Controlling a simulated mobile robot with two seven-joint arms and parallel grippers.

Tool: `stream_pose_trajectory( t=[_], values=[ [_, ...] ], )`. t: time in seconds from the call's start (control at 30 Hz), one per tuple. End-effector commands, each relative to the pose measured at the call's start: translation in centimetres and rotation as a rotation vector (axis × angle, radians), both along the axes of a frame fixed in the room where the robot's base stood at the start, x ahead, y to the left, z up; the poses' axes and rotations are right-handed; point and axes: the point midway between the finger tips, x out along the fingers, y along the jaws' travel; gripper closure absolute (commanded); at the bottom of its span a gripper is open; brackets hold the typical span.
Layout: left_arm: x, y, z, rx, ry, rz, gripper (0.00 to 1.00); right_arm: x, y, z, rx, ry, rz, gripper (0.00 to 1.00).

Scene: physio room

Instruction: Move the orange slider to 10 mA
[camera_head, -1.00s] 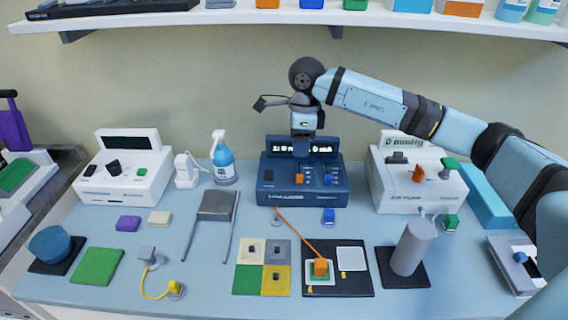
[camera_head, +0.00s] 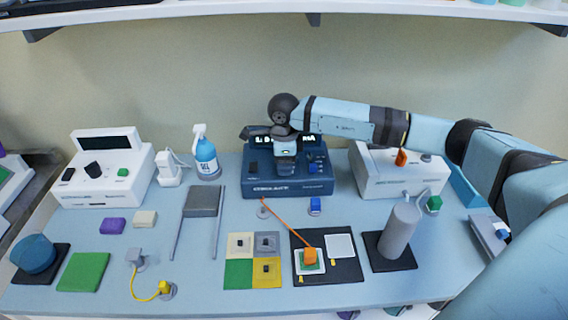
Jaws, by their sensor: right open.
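The dark blue stimulator box (camera_head: 318,188) stands at the back middle of the bench, its lit display partly covered by my arm and too small to read surely. My right gripper (camera_head: 286,172) points down over the middle of its control panel. The orange slider is hidden behind the gripper, so I cannot tell whether the fingers are around it or touching it. The right gripper is open. Small blue controls (camera_head: 314,164) show to the right of the gripper on the panel. My left gripper is not in view.
A white device (camera_head: 104,182) stands left, a spray bottle (camera_head: 206,160) nearer the box. A white air pump (camera_head: 378,184) stands right. An orange lead (camera_head: 285,225) runs from the front of the box to a dark mat (camera_head: 345,268). A grey cylinder (camera_head: 400,232) stands beside it.

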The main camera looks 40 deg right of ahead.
Motion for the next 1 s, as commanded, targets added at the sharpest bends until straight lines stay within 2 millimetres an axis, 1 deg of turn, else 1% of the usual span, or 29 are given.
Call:
stream_pose_trajectory(
  t=[0.13, 0.4, 0.47, 0.5, 0.6, 0.77, 0.9, 1.0],
  values=[
    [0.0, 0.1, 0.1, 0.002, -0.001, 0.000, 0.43, 0.0, 0.0, -0.8, 0.000, 0.000, 0.000, 0.57],
    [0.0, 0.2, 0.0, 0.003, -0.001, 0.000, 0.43, 0.0, 0.0, -0.9, 0.001, -0.001, 0.000, 0.57],
    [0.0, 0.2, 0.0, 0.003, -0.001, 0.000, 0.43, 0.0, 0.0, -0.9, 0.001, -0.001, 0.000, 0.71],
    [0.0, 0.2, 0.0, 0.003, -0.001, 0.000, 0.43, 0.0, 0.0, -0.9, 0.001, -0.001, 0.000, 0.80],
    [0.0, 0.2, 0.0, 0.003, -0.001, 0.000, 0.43, 0.0, 0.0, -0.9, 0.001, -0.001, 0.000, 1.00],
    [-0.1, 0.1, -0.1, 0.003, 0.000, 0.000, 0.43, 0.1, 0.0, -0.9, 0.001, -0.001, 0.000, 1.00],
    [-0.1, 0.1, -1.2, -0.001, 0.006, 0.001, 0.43, 1.2, -0.7, -1.2, 0.000, -0.002, -0.003, 1.00],
    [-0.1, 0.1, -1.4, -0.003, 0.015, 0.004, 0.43, 1.8, -1.1, -0.9, 0.001, -0.003, -0.002, 1.00]
  ],
)
